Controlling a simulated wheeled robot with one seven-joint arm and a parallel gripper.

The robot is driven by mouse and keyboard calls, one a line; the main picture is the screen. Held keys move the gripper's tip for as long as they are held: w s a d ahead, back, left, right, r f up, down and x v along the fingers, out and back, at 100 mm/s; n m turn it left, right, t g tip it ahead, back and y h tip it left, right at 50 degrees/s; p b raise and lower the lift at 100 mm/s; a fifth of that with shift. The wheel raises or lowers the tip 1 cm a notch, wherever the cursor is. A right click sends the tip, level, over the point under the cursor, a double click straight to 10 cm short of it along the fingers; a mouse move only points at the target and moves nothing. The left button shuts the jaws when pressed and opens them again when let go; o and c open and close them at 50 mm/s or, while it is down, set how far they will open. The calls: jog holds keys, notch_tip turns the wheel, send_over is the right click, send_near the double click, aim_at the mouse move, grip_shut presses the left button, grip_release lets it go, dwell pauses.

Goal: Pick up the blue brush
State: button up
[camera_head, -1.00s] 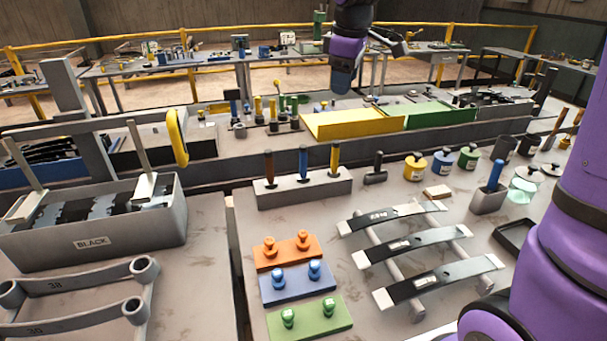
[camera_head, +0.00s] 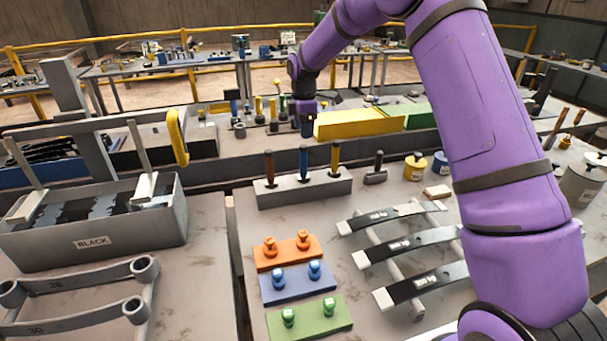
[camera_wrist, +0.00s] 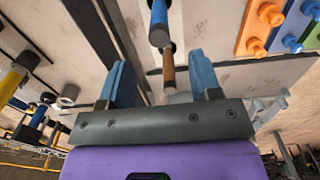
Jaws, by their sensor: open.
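A grey block (camera_head: 325,190) on the table holds three upright handled tools. The middle one has a blue handle and looks like the blue brush (camera_head: 303,162), between a brown-handled tool (camera_head: 269,167) and a yellow-handled tool (camera_head: 335,158). My gripper (camera_head: 306,128) points down above and behind the block, just over the blue handle in the head view. In the wrist view, my gripper (camera_wrist: 162,80) is open and empty. The brown handle (camera_wrist: 168,70) shows between its blue fingers, and the blue handle (camera_wrist: 158,18) lies further up. The brush's lower end is hidden in the block.
A small black-handled tool (camera_head: 376,168) stands right of the block. Orange (camera_head: 288,255), blue (camera_head: 300,287) and green (camera_head: 322,318) peg plates lie in front, beside a rack of leaf springs (camera_head: 410,245). A yellow tray (camera_head: 355,123) is behind.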

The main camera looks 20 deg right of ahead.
aim_at(303, 146)
notch_tip(303, 146, down, 10)
jog(key=shift+r, duration=0.2)
jog(key=c, duration=1)
